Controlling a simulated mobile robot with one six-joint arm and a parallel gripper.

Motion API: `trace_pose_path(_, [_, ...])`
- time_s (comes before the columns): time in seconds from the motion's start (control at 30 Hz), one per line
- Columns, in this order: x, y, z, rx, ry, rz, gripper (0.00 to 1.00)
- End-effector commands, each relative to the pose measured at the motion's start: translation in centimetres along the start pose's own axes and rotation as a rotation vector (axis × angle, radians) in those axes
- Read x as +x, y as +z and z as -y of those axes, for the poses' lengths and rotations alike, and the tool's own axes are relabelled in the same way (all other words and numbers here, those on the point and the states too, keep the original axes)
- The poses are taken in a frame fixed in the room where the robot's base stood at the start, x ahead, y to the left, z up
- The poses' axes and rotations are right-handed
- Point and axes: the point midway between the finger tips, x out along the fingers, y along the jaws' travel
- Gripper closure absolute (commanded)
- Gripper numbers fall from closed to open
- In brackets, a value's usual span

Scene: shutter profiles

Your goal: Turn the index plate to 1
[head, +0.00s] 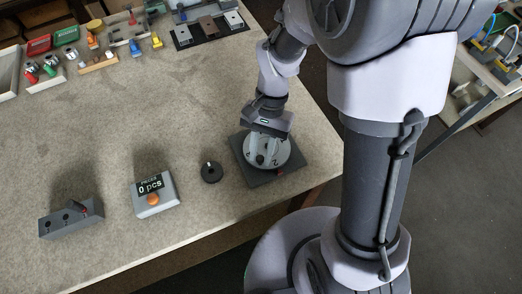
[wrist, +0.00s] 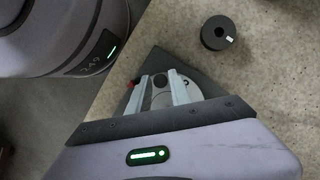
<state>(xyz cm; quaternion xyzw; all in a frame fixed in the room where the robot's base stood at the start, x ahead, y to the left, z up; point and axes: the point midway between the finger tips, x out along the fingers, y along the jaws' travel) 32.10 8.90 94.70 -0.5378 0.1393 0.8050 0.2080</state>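The index plate (head: 283,154) is a light grey round disc on a dark square base (head: 262,180), near the table's right front edge. Dark marks, probably numerals, show on its face, too small to read surely. A small red mark (head: 280,172) sits on the base at the disc's front edge. My gripper (head: 262,158) points down over the disc. In the wrist view its two fingers (wrist: 160,78) stand apart on either side of a dark round spot at the disc's middle; contact cannot be made out. The gripper's body hides part of the disc.
A black round knob (head: 211,172) with a white mark stands left of the plate. Further left are a counter box (head: 163,203) reading "0 pcs" with an orange button, and a dark grey block (head: 70,220). Trays and small parts line the back. The middle table is clear.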

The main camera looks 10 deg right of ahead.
Motion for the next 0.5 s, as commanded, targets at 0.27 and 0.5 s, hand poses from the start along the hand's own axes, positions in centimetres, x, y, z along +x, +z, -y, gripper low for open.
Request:
trace_pose_path(0.27, [-0.02,-0.01,0.01,0.0,0.0,0.0,1.0])
trace_pose_path(0.5, [-0.02,-0.03,0.2,0.038,-0.016,-0.001,1.0])
